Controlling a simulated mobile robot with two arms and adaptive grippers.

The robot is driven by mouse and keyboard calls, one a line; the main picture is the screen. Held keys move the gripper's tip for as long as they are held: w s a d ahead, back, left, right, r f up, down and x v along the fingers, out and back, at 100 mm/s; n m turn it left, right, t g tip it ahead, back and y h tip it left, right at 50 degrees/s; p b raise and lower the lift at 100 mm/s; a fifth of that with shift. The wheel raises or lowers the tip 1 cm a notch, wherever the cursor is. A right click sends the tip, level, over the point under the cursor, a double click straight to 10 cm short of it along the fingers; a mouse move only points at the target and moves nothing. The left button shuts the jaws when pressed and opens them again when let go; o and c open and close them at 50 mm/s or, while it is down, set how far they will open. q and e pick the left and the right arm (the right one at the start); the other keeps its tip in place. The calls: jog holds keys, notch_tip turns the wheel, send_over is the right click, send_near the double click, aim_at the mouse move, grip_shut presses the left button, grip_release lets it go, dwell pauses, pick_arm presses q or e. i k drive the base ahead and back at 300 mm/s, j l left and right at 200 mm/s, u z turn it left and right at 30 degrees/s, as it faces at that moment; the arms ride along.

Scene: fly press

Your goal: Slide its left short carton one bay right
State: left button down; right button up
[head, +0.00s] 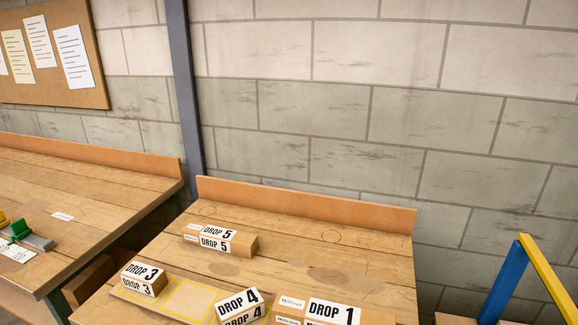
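A short carton labelled DROP 3 (144,279) sits at the left end of a pale board (171,314) with yellow outlines on the right-hand bench. An empty yellow-outlined bay (190,297) lies just right of it. Another short carton, labelled DROP 4 (240,307), stands right of that bay, partly cut off by the bottom edge. A longer carton labelled DROP 1 (331,311) is right of DROP 4, also cut off. A longer carton labelled DROP 5 (221,239) lies farther back. Neither of my grippers is in view.
The wooden bench (330,250) has a raised back edge (300,204) and free room at its back right. A second bench (90,185) at left holds green and yellow items. A blue and yellow frame (508,275) stands at right.

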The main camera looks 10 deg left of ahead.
aim_at(147, 279)
jog(key=j+u, duration=0.2)
jog(key=u, duration=1.15)
jog(key=z, duration=0.25)
jog(key=i+j+z, duration=0.15)
jog(key=j+z, duration=0.6)
jog(key=z, duration=0.2)
jog(key=i, duration=0.05)
